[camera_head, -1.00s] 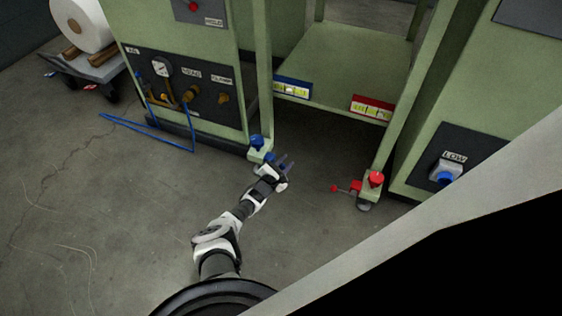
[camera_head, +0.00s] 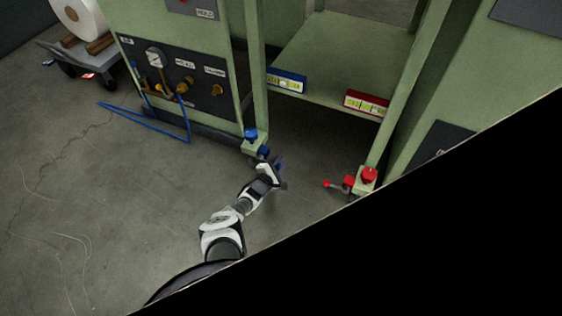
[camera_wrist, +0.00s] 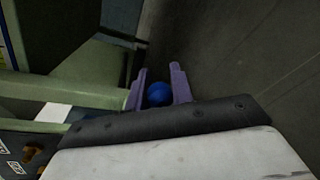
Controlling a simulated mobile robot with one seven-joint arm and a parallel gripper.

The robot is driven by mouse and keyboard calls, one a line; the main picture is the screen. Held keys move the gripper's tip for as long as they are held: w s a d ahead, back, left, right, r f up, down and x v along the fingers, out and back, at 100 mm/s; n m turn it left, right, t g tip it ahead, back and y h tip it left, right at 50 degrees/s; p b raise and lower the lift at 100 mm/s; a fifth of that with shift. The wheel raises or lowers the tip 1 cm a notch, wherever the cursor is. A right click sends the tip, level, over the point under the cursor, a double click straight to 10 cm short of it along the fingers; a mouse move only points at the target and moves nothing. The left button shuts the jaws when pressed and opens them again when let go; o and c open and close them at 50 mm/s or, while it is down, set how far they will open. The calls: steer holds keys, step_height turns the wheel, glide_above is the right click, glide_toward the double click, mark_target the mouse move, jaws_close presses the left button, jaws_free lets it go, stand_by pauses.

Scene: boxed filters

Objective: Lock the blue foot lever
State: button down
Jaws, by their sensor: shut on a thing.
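The blue foot lever's round blue knob (camera_wrist: 159,93) sits between the two purple fingers of my gripper (camera_wrist: 160,88) in the wrist view. The fingers are closed in on it, one on each side. The rest of the lever is mostly hidden behind my gripper. In the head view my gripper (camera_head: 277,165) is low over the floor, just right of the left green leg's foot. A blue knob (camera_head: 250,135) tops that foot, with another blue part (camera_head: 263,152) beside it.
A red lever (camera_head: 336,184) and red knob (camera_head: 369,174) are at the right leg's foot. A blue hose (camera_head: 150,122) lies on the floor at left. Floor between the legs is clear.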

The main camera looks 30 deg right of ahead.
steer(key=c, duration=1.2)
jaws_free()
steer(key=shift+s+a+r+p, duration=0.2)
steer(key=shift+a+p, duration=0.1)
steer(key=shift+p, duration=0.1)
steer(key=p+v, duration=0.8)
steer(key=v, duration=0.5)
steer(key=shift+f, duration=0.15)
steer(key=shift+w, duration=0.1)
